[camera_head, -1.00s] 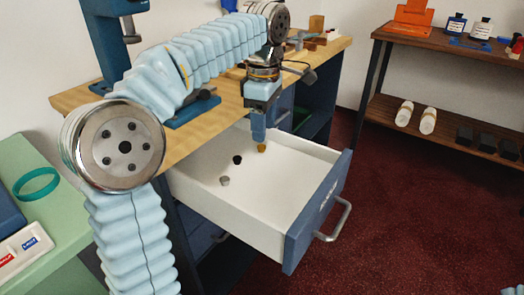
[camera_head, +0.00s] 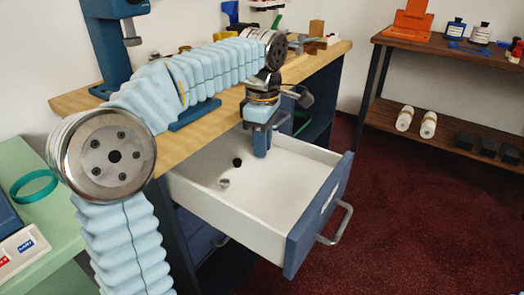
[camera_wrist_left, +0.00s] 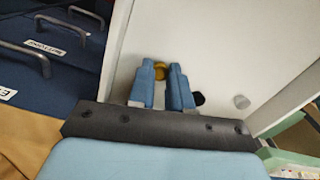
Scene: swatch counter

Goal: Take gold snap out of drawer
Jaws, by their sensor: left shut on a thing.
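The open drawer (camera_head: 287,203) has a white inside and a blue front with a metal handle. My left gripper (camera_head: 260,152) points down into it towards the back. In the left wrist view the gold snap (camera_wrist_left: 160,70) shows between the two blue fingertips of the left gripper (camera_wrist_left: 163,76), which are shut on it. The gold snap is hidden in the head view. I cannot tell whether it still touches the drawer floor. My right gripper is not in view.
A black snap (camera_head: 237,162) and a silver snap (camera_head: 224,183) lie on the drawer floor beside the gripper. The wooden counter (camera_head: 190,140) runs behind the drawer. A shelf unit (camera_head: 445,60) stands at the right, with open red floor (camera_head: 400,220) before it.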

